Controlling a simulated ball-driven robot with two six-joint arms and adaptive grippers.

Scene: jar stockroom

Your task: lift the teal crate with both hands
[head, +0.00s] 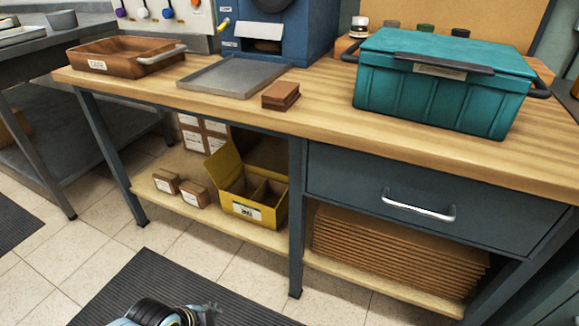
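The teal crate (440,82) stands upright on the right part of the wooden bench top, with its teal lid on. It has a dark bar and a label on its front and a dark handle at each short end. The left handle is partly seen, and the right handle sticks out over the bench. A part of my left arm shows at the bottom edge, with what looks like my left gripper (207,310) low in front of the bench, far from the crate. Its fingers are too small and cut off to read. My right gripper is out of view.
Below are a drawer with a metal handle (418,207) and a yellow box (238,188).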

